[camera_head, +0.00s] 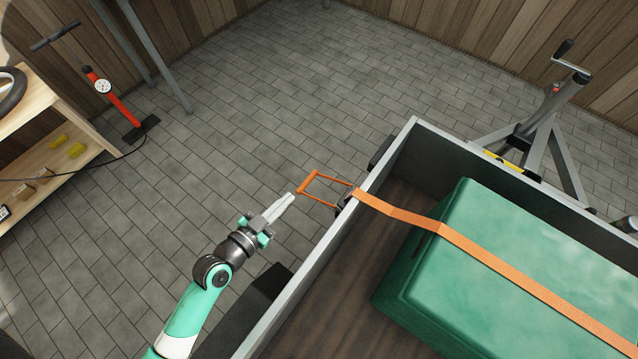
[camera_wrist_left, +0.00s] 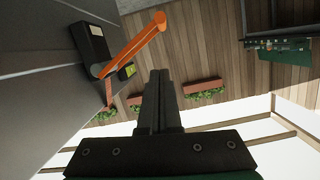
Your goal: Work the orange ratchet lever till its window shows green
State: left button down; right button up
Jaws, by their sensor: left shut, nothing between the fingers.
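The orange ratchet lever (camera_head: 308,181) is a thin open loop sticking out left from the trailer wall, over the floor. In the left wrist view the lever (camera_wrist_left: 135,45) rises up and right from the dark ratchet body (camera_wrist_left: 92,43). The closed fingers (camera_wrist_left: 158,76) also show in the left wrist view. My right gripper is out of view.
The orange strap (camera_head: 480,252) runs from the ratchet across a green case (camera_head: 520,240) in the grey-walled trailer (camera_head: 318,262). A red pump (camera_head: 112,96) and wooden shelf (camera_head: 55,185) stand at left. The tiled floor beyond the lever is clear.

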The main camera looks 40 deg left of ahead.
pick_arm(q)
notch_tip(320, 180, up, 2)
jog(key=b, duration=0.1)
send_over(303, 187)
jog(key=f, duration=0.3)
jog(key=shift+w+d+f+n, duration=0.1)
jog(key=shift+d+f+n, duration=0.1)
jog(key=shift+f+n, duration=0.1)
jog(key=f+b, duration=0.1)
jog(key=f, duration=0.1)
jog(key=f+b, duration=0.1)
jog(key=shift+s+a+f+y+b, duration=0.2)
jog(key=shift+s+f+y+b, duration=0.05)
jog(key=shift+y+b, duration=0.05)
jog(key=shift+w, duration=0.1)
jog(key=shift+f+n+b, duration=0.3)
jog(key=shift+f+b, duration=0.1)
jog(key=shift+b, duration=0.1)
